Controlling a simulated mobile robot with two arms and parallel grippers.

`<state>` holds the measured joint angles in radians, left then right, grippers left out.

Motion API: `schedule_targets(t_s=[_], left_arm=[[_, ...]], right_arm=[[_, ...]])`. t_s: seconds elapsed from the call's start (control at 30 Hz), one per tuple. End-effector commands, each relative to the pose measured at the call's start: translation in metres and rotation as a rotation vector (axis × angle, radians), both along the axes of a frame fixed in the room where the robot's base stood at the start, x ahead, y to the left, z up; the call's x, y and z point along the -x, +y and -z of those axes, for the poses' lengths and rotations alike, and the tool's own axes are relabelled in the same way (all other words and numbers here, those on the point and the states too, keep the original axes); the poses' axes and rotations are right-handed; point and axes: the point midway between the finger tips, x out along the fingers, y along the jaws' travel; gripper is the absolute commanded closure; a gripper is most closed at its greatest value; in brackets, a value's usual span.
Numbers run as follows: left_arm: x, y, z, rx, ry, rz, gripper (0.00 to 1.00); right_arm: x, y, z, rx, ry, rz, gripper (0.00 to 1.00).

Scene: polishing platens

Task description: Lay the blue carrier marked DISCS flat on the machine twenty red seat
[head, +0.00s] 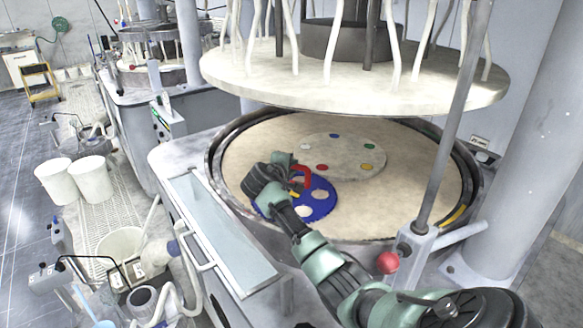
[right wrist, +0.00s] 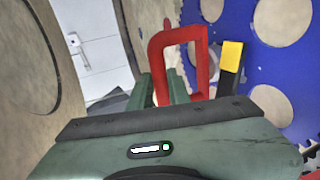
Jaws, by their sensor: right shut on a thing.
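The blue carrier (head: 315,208) is a toothed disc with round holes and a red handle (head: 303,174). It is over the front left of the pale platen (head: 420,190), close in front of the red seat mark (head: 322,167); I cannot tell whether it touches. No DISCS lettering is readable. My right gripper (head: 288,182) is shut on the red handle, also seen in the right wrist view (right wrist: 200,62). There the blue disc (right wrist: 236,20) fills the upper right. My left gripper is not in view.
Blue (head: 334,136), green (head: 367,144), yellow (head: 366,167) and white (head: 306,147) marks surround the pale centre plate. A large upper plate (head: 350,80) with hoses hangs above. A grey rod (head: 452,130) stands at the right. A raised rim (head: 213,160) surrounds the platen.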

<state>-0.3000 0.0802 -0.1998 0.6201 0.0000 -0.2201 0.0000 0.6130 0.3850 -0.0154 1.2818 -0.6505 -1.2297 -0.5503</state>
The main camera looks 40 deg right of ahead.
Motion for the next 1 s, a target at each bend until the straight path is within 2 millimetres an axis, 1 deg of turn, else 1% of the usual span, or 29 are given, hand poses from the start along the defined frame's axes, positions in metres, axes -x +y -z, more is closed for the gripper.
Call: schedule_targets(t_s=[0.03,0.07,0.67,0.7,0.77,0.8,1.0], left_arm=[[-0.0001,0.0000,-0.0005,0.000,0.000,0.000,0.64],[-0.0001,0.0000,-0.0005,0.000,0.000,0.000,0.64],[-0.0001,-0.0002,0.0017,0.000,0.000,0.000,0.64],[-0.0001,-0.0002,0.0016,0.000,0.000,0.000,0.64],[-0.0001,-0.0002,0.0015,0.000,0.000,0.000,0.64],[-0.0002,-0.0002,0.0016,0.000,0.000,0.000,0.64],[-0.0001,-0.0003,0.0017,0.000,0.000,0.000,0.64]], right_arm=[[-0.0011,-0.0008,-0.0062,0.008,-0.009,-0.001,1.00],[-0.0011,-0.0009,-0.0063,0.008,-0.009,-0.001,1.00],[-0.0010,-0.0007,0.0000,0.007,-0.008,-0.002,1.00],[-0.0010,-0.0008,0.0001,0.006,-0.007,-0.002,0.77],[-0.0008,-0.0006,0.0007,0.006,-0.007,-0.001,0.60],[-0.0008,-0.0005,0.0012,0.005,-0.006,-0.001,0.57],[-0.0004,-0.0002,0.0032,0.002,-0.002,-0.001,0.57]])
